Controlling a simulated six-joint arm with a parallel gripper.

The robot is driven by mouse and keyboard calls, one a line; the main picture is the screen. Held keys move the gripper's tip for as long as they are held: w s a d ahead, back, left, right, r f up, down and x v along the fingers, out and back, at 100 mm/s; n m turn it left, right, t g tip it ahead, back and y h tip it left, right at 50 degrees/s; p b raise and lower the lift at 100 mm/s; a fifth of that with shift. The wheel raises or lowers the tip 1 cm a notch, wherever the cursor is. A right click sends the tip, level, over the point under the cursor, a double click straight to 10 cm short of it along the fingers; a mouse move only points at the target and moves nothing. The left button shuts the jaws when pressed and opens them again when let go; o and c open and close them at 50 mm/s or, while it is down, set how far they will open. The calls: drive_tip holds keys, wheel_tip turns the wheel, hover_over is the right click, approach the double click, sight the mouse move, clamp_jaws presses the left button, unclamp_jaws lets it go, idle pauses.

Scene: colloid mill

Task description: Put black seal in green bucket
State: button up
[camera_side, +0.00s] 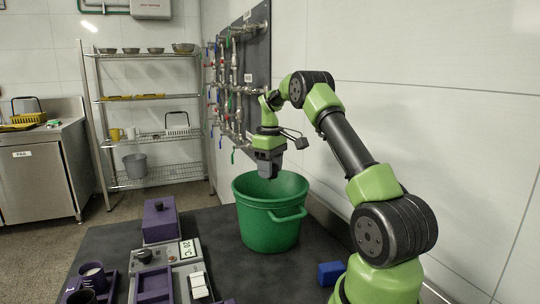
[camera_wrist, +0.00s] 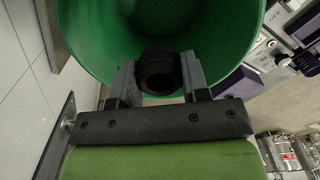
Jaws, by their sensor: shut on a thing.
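The black seal (camera_wrist: 160,72) is a dark ring, seen in the wrist view between the two fingers of my gripper (camera_wrist: 160,82). My gripper is shut on it. The green bucket (camera_wrist: 95,35) fills the upper part of the wrist view, behind the seal. In the side view my gripper (camera_side: 268,174) points down over the mouth of the green bucket (camera_side: 268,226), around the height of its rim. The seal is too small and dark to make out in the side view.
The bucket stands on a dark table (camera_side: 215,230). A purple and grey machine (camera_side: 165,258) with a display is to its left. A blue block (camera_side: 330,273) lies to its right front. A wall panel with pipes and valves (camera_side: 238,75) is behind my arm.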

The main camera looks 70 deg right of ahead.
drive_tip(key=shift+f, duration=1.9)
drive_tip(key=o, duration=1)
drive_tip(key=shift+r, duration=3.55)
